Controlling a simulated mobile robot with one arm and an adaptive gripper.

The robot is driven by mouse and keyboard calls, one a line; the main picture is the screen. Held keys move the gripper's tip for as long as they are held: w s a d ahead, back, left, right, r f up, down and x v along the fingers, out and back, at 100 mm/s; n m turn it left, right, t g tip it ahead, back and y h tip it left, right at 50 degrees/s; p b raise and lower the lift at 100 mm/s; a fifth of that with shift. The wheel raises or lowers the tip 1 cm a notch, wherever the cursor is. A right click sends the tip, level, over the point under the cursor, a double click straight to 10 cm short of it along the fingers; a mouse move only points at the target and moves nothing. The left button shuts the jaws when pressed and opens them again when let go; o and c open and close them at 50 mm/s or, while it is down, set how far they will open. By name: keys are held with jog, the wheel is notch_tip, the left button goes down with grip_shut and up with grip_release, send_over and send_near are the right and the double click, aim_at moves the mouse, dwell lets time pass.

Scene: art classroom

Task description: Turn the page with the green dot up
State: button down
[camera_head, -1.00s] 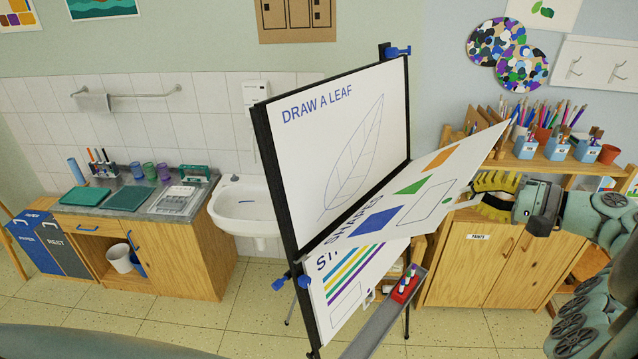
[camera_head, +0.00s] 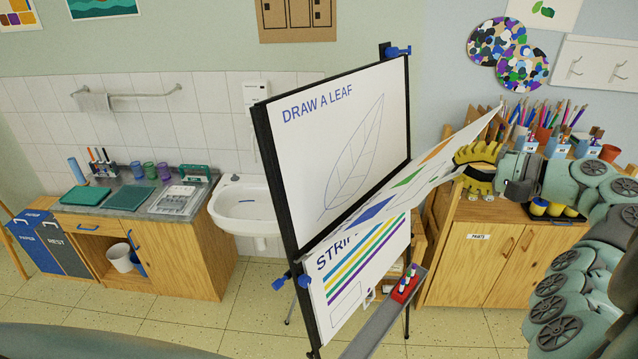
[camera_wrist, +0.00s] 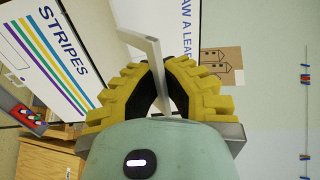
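The page with coloured shapes (camera_head: 405,182) is swung out from the flip-chart easel and tilted upward, its far corner reaching towards the brushes. My gripper (camera_head: 466,168) has its yellow fingers at the page's free lower edge. In the wrist view my gripper (camera_wrist: 158,72) is closed around the page, seen nearly edge-on (camera_wrist: 153,50) between the fingers.
A wooden cabinet (camera_head: 470,265) stands behind on the right, with brush pots (camera_head: 560,147) on a shelf above. A sink (camera_head: 243,205) is left of the easel.

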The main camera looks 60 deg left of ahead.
jog(key=shift+s+a+r, duration=0.25)
jog(key=shift+a+r, duration=0.4)
jog(key=shift+a, duration=0.05)
jog(key=shift+s+a+r, duration=0.2)
jog(key=shift+a+r, duration=0.4)
jog(key=shift+a, duration=0.1)
jog(key=s+a+r, duration=0.2)
jog(key=a+r, duration=0.2)
jog(key=a, duration=0.4)
jog(key=shift+s+r, duration=0.15)
jog(key=shift+r, duration=0.15)
jog(key=s+a+r, duration=0.2)
jog(key=a, duration=0.6)
jog(key=shift+s+a+r+b, duration=0.25)
jog(key=shift+s+r+b, duration=0.05)
jog(key=shift+r, duration=0.1)
